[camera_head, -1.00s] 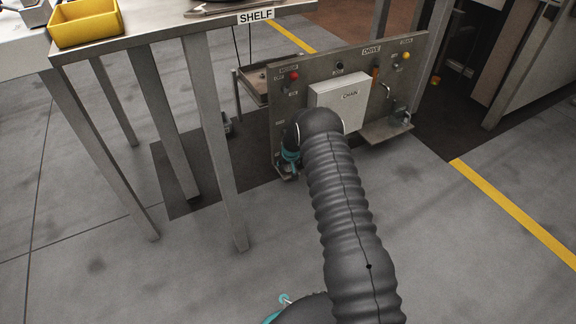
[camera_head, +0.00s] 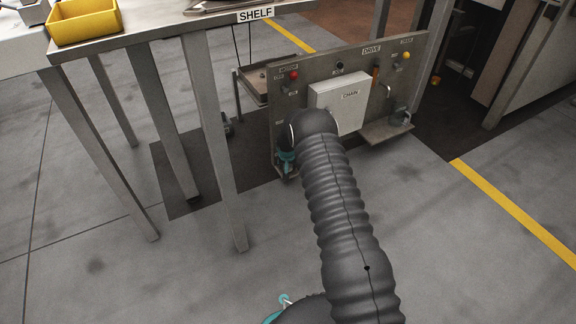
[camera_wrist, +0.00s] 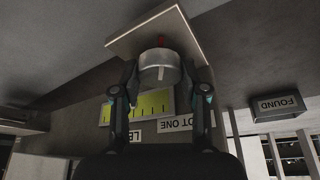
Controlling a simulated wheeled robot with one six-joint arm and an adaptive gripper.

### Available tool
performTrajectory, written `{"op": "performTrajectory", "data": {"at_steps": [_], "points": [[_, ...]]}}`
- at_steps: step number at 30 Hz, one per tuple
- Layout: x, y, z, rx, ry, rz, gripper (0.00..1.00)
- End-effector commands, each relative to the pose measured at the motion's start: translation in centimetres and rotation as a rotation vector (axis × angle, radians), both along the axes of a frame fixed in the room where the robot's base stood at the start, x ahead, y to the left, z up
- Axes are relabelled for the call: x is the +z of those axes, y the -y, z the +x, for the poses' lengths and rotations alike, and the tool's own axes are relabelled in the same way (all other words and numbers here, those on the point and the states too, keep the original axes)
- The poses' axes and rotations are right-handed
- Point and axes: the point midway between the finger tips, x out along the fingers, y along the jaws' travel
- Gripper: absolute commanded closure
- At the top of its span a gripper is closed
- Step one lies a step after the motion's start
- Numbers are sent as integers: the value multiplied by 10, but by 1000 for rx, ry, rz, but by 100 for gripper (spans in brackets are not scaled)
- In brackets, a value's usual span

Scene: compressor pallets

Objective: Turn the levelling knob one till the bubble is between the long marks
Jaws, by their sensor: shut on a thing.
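In the wrist view, the levelling knob (camera_wrist: 157,59) is a short pale-grey cylinder with a red mark on its far side, below a flat light plate (camera_wrist: 150,32). My gripper (camera_wrist: 160,76) has one finger on each side of the knob and is shut on it. A yellow-green level vial (camera_wrist: 152,104) with dark marks shows behind the fingers. I cannot make out the bubble. Upside-down labels below it read partly "LE" and "OT ONE" (camera_wrist: 175,124), cut by my fingers. In the head view, my arm hides the knob and vial.
A "SHELF" table (camera_head: 190,28) with long legs stands at left. A "FOUND" label (camera_wrist: 278,104) shows in the wrist view.

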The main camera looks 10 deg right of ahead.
Motion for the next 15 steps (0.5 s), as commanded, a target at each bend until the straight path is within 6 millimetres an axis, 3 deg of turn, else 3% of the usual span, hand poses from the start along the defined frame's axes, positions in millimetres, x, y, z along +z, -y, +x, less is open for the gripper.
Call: {"op": "performTrajectory", "data": {"at_steps": [15], "points": [[0, -1, 0, -165, 1, 0, 91]]}}
